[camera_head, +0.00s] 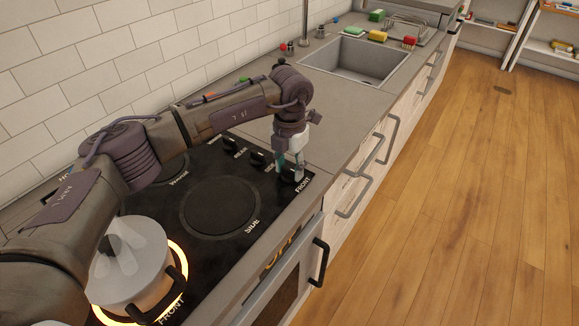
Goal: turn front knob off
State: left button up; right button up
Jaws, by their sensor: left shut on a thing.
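My left gripper (289,168) reaches down from the left over the right end of the black cooktop (262,205). It is shut on the front knob (288,175), the dark knob beside the FRONT label. The fingers partly hide the knob, so I cannot tell its exact angle. The front burner (184,254) at the lower left glows orange around a white pot (135,270) with black handles. My right gripper is not in view.
More dark knobs (257,158) stand in a row to the left of the gripper. A bare burner (220,205) lies in the middle of the cooktop. Drawer handles (352,192) stick out along the counter front. A sink (357,62) is farther back, and the floor at right is clear.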

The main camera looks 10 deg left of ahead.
aim_at(289, 168)
pick_arm(q)
jog(key=shift+w+r, duration=0.1)
jog(key=o, duration=1.1)
jog(key=shift+o, duration=0.2)
notch_tip(289, 168, up, 12)
